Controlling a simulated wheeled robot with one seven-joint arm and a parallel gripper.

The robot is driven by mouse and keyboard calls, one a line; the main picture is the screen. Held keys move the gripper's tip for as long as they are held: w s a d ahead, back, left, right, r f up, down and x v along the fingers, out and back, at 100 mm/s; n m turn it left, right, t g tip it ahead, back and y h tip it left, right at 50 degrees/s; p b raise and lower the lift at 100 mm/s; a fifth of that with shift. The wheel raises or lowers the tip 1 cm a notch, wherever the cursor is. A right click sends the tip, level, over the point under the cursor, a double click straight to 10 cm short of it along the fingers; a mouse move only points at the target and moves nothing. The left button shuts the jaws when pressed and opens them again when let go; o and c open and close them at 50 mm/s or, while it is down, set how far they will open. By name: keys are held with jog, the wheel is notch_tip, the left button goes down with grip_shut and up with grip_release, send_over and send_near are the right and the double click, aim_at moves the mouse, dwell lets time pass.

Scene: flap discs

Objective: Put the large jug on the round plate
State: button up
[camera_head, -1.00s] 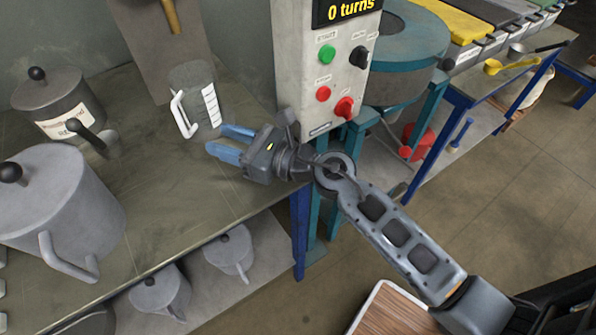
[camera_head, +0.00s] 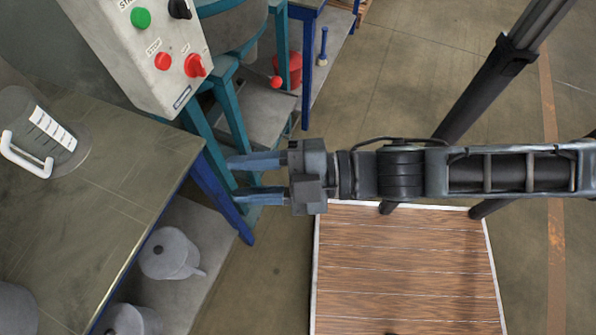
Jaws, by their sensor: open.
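A grey measuring jug (camera_head: 62,118) with a white handle and a white marked scale stands on the workbench (camera_head: 110,185) at the left. I cannot tell for sure whether it is the large jug. My gripper (camera_head: 233,178) has two blue fingers spread apart with nothing between them. It is to the right of the bench's edge and well apart from the jug. I cannot make out a round plate in the current view.
A control box (camera_head: 135,55) with green, red and black knobs stands at the back, beside a teal frame (camera_head: 232,118). Grey lidded pots (camera_head: 170,254) stand on the lower shelf. A wooden-topped platform (camera_head: 400,270) is below my arm. Open floor lies right.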

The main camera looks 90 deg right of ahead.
jog(key=s+r+m+g+h, duration=0.1)
jog(key=s+m+g, duration=0.1)
jog(key=s+m, duration=0.6)
jog(key=m, duration=0.3)
jog(key=shift+a+r+g+h, duration=0.2)
jog(key=shift+r+g+h, duration=0.1)
jog(key=shift+r, duration=0.1)
